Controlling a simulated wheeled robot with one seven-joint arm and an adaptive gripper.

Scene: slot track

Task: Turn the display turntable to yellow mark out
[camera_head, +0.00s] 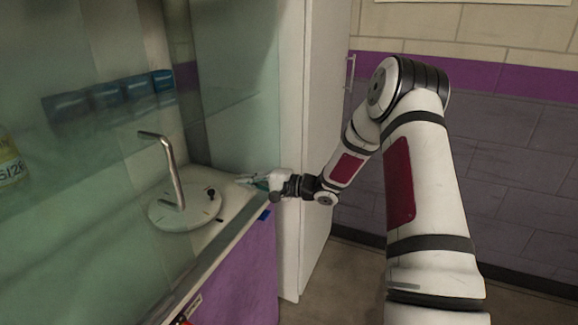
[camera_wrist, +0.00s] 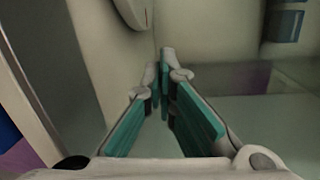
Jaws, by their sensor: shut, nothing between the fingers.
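The display turntable (camera_head: 160,216) is a pale disc with dark marks on its rim. It lies on the counter inside the glass-sided case, in the head view. A bent metal post (camera_head: 175,175) rises from its middle, and a small black knob (camera_head: 211,192) stands near its right rim. I cannot make out a yellow mark. My gripper (camera_head: 241,181) is to the right of the disc, apart from it, low over the counter. In the wrist view my gripper (camera_wrist: 166,70) has its teal-padded fingers together and empty. Part of a pale rounded thing, possibly the disc (camera_wrist: 133,10), shows at the top.
Several blue boxes (camera_head: 105,95) stand behind the glass at the back. A bottle (camera_head: 10,165) is at the far left. A white door panel (camera_head: 318,130) stands close beside my wrist. A small blue piece (camera_head: 265,214) is on the counter's front edge.

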